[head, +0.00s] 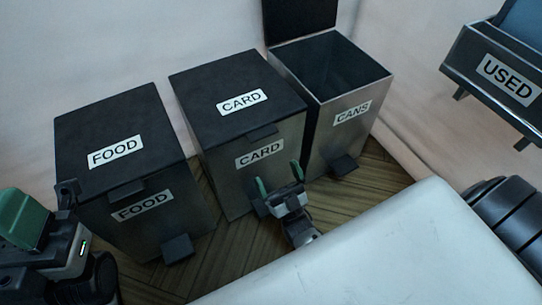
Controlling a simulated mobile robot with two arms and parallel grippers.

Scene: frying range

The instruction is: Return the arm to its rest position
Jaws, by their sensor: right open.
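My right gripper (280,179) is in the lower middle of the head view, in front of the CARD bin (228,185). Its two green-tipped fingers are spread apart, with nothing between them. From this angle I cannot tell how far it is from the bin's front. My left gripper (28,222) is at the lower left edge, beside the FOOD bin (160,212). A green finger pad and part of its dark body show. The rest is cut off or hidden, so its opening cannot be made out.
The FOOD and CARD bins have their lids shut. The CANS bin (345,130) on the right stands with its lid up. Each bin has a pedal at its front. A dark tray labelled USED (507,80) is at upper right. Some wooden floor (225,262) is clear.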

